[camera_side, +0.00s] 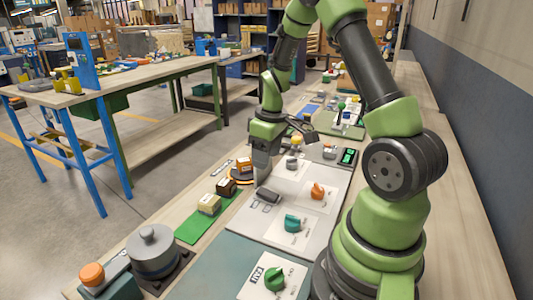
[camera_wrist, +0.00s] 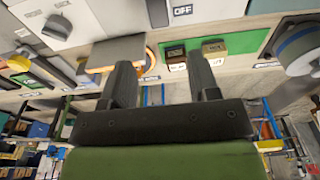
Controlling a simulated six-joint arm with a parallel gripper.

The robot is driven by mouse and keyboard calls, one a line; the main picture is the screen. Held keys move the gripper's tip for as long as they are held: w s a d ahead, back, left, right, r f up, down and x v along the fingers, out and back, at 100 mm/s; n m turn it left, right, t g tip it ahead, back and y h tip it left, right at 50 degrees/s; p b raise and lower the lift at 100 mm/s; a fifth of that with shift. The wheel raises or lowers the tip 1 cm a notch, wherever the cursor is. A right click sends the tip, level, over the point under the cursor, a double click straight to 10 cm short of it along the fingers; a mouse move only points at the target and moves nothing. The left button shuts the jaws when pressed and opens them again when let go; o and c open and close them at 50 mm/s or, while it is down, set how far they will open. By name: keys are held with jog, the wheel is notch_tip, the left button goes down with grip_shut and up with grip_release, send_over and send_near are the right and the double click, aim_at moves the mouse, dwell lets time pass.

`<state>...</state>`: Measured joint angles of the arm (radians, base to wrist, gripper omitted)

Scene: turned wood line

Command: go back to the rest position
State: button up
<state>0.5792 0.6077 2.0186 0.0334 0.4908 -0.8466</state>
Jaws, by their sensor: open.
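My gripper (camera_side: 262,166) is low over the bench in the side view, between the green mat (camera_side: 190,233) with labelled blocks (camera_side: 209,204) and the grey switch board (camera_side: 262,225). In the wrist view my gripper (camera_wrist: 162,78) has its two fingers spread wide, with nothing held between them. A flat grey-brown piece (camera_wrist: 117,50) shows at the left fingertip; I cannot tell whether they touch. The labelled blocks (camera_wrist: 175,56) show beyond the fingers on the green mat (camera_wrist: 240,42).
The board bears an orange knob (camera_side: 317,190), a teal knob (camera_side: 292,222) and a black switch (camera_side: 267,196). A green knob (camera_side: 275,279) is at the front. A grey lidded pot (camera_side: 152,251) stands front left. Space above the bench front looks clear.

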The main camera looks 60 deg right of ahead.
jog(key=a+r+m+t, duration=0.1)
jog(key=a+r+t, duration=0.1)
jog(key=a+r, duration=0.55)
jog(key=s+a+r+m+t+y, duration=0.2)
jog(key=s+a+r+m+t, duration=0.1)
jog(key=s+a+r, duration=0.8)
jog(key=shift+s+r+t, duration=0.35)
jog(key=shift+t, duration=0.05)
dwell(0.9)
